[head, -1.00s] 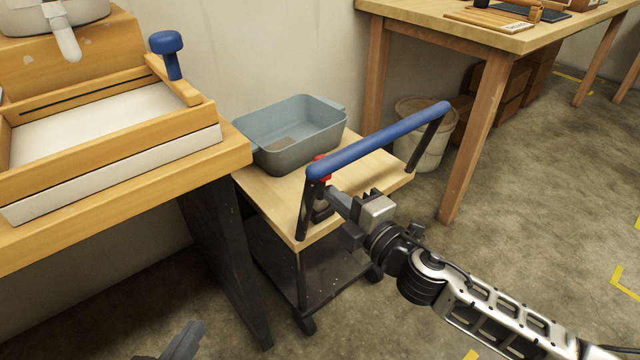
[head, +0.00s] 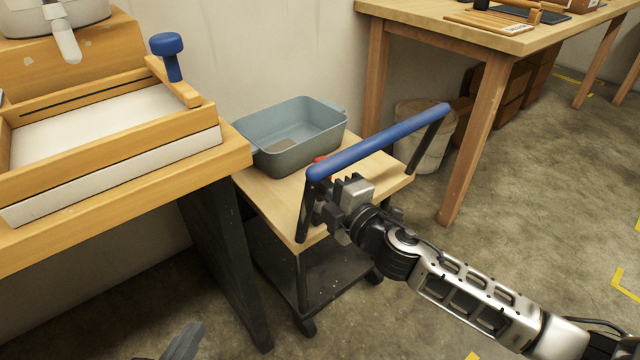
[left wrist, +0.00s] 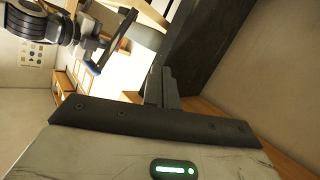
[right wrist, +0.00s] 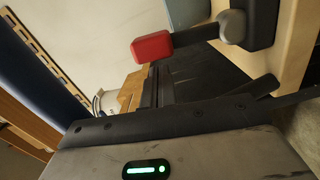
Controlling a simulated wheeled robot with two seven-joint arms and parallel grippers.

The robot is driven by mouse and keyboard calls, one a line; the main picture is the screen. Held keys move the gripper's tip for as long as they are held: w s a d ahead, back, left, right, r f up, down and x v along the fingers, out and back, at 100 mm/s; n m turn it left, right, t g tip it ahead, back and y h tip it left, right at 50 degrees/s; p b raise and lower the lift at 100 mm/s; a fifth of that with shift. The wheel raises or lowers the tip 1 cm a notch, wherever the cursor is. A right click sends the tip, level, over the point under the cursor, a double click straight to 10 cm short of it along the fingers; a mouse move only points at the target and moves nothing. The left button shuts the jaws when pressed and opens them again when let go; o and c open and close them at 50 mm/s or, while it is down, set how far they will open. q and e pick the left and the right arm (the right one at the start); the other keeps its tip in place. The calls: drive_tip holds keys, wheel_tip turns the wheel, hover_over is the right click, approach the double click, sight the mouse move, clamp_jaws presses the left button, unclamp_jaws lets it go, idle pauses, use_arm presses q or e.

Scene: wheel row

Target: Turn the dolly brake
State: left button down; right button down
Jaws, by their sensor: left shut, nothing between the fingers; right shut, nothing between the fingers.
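The dolly is a small cart with a wooden top (head: 268,198) and a blue handle (head: 375,143). The red brake tip (head: 320,161) shows just behind the handle's near end. In the right wrist view the red-tipped brake lever (right wrist: 152,46) runs from a grey pivot on a dark block. My right gripper (head: 324,210) is shut and empty beside the handle's near post, low under the blue bar. In its wrist view the shut fingers (right wrist: 152,88) lie just below the red tip; contact is unclear. My left gripper (head: 188,338) is shut and empty, low in front, partly cut off.
A grey-blue bin (head: 290,160) stands on the dolly top. A wooden bench (head: 235,157) with a white-bedded frame is at left. Another wooden table (head: 480,45) stands behind at right, with a pale bucket (head: 430,155) below it. Floor at right is clear.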

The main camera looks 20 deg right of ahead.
use_arm(q)
drive_tip(key=shift+r, duration=0.1)
use_arm(e)
drive_tip(key=shift+w+d+m, duration=0.1)
drive_tip(key=shift+d+m, duration=0.2)
drive_tip(key=shift+m, duration=0.1)
drive_tip(key=shift+w+d+r+p, duration=0.15)
drive_tip(key=shift+d+p, duration=0.2)
drive_tip(key=shift+d, duration=0.05)
drive_tip(key=shift+w+d+r+p, duration=0.1)
drive_tip(key=shift+w+d+p, duration=0.05)
drive_tip(key=shift+d+p, duration=0.25)
use_arm(q)
drive_tip(key=shift+a+f+g+y+p, duration=0.35)
drive_tip(key=shift+f+g+p, duration=0.2)
drive_tip(key=shift+f+p, duration=0.2)
drive_tip(key=shift+a+f+g+y+p, duration=0.25)
drive_tip(key=shift+f+g+y+p, duration=0.1)
drive_tip(key=shift+f+g+p, duration=0.35)
use_arm(e)
drive_tip(key=shift+w+d+f+m, duration=0.2)
drive_tip(key=shift+d+m, duration=0.35)
drive_tip(key=shift+m, duration=0.45)
drive_tip(key=shift+w+d+f+m, duration=0.15)
drive_tip(key=shift+d+m, duration=0.35)
drive_tip(key=shift+m, duration=0.5)
drive_tip(key=shift+w+d+f+m, duration=0.1)
drive_tip(key=shift+w+d+m, duration=0.15)
drive_tip(key=shift+d+m, duration=0.55)
